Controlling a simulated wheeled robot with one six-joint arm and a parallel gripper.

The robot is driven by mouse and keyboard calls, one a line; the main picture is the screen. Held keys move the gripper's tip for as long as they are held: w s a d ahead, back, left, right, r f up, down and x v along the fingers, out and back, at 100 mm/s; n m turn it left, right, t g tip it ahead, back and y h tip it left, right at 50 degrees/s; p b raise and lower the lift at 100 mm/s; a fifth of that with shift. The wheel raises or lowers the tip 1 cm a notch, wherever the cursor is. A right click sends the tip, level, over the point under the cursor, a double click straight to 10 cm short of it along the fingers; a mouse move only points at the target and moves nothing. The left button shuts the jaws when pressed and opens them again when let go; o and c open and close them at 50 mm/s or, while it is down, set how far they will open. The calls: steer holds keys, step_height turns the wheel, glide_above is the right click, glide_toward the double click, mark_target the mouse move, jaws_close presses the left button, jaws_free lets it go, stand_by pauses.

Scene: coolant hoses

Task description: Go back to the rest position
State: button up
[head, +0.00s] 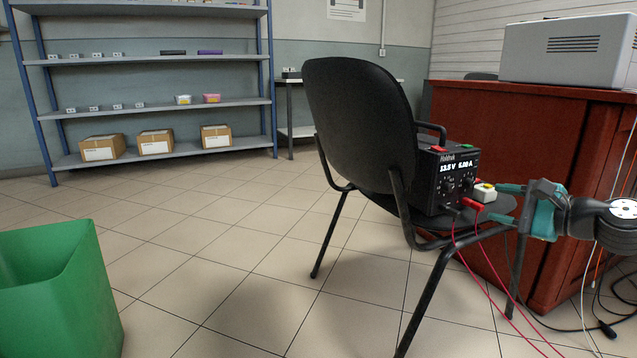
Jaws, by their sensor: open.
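My gripper (497,203) is at the right of the head view, in front of the black chair's seat. Its two teal fingers point left and are apart, with nothing visible held between them. I cannot tell how far the fingertips are from the box. Red and black leads run from the power supply down past my gripper.
A red-brown cabinet (520,130) carrying a grey device (567,52) stands behind my gripper. Loose cables (607,328) hang and lie at the lower right. A green bin (60,290) is at the lower left. Blue-posted shelves (165,104) stand at the back. The tiled floor (220,250) between is clear.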

steer(key=s+a+r+n+g+y+p, duration=0.1)
steer(key=s+a+r+n+g+p, duration=0.2)
steer(key=a, duration=0.4)
steer(key=s+a+r+n+g+y+p, duration=0.1)
steer(key=s+a+r+n+g, duration=0.15)
steer(key=a+r+n, duration=0.35)
steer(key=s+a+r+n+g+h+p, duration=0.25)
steer(key=s+a+n+g+p, duration=0.45)
steer(key=s+a, duration=0.4)
steer(key=s+r+n+g+h+p, duration=0.1)
steer(key=s+r+n+h+p, duration=0.1)
steer(key=s+n, duration=0.3)
steer(key=s+r+n+h+p, duration=0.2)
steer(key=s+n+p, duration=0.1)
steer(key=s, duration=0.5)
step_height(320, 180, up, 37)
steer(key=p, duration=3.7)
steer(key=shift+a+r, duration=0.15)
steer(key=shift+a, duration=0.05)
